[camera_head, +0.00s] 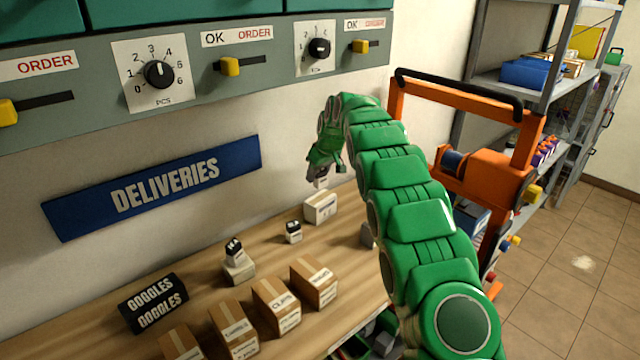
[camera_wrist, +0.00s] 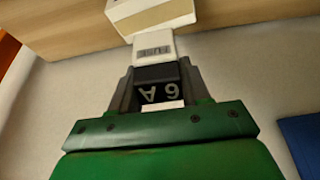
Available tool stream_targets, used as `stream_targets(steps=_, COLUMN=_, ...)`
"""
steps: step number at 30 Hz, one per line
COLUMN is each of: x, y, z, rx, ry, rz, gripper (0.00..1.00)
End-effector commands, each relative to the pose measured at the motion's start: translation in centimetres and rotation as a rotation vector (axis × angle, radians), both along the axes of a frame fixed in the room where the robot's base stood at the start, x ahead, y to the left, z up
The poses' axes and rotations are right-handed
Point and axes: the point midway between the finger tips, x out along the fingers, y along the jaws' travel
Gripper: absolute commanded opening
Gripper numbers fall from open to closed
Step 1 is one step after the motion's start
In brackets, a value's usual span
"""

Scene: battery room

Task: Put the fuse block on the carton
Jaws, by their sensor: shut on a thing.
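My gripper (camera_wrist: 155,88) is shut on a fuse block (camera_wrist: 154,72), a black and white block marked "6 A" and "FUSE". In the head view the gripper (camera_head: 319,172) points down, and the white end of the fuse block (camera_head: 321,183) shows below it. A pale carton (camera_head: 320,208) stands on the wooden bench just beneath. In the wrist view the carton (camera_wrist: 158,18) lies right at the block's white end. I cannot tell whether they touch.
A small black and white block (camera_head: 293,231) stands on the bench (camera_head: 205,282). A similar one (camera_head: 234,247) sits on another pale box (camera_head: 239,271). Several brown cartons (camera_head: 276,304) line the front. A goggles box (camera_head: 154,303) is left. An orange frame (camera_head: 487,172) stands right.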

Motion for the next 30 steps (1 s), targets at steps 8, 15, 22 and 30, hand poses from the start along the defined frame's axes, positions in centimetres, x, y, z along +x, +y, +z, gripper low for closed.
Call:
stream_targets(steps=8, x=0.0, y=-0.1, z=-3.4, rx=-0.001, ry=0.001, rz=0.000, gripper=0.14)
stream_targets(steps=15, x=0.0, y=-0.1, z=-4.1, rx=-0.001, ry=0.000, rz=0.001, gripper=0.14)
stream_targets(steps=22, x=0.0, y=-0.1, z=-4.3, rx=-0.001, ry=0.000, rz=0.001, gripper=0.14)
stream_targets(steps=30, x=0.0, y=-0.1, z=-4.3, rx=-0.001, ry=0.000, rz=0.001, gripper=0.72)
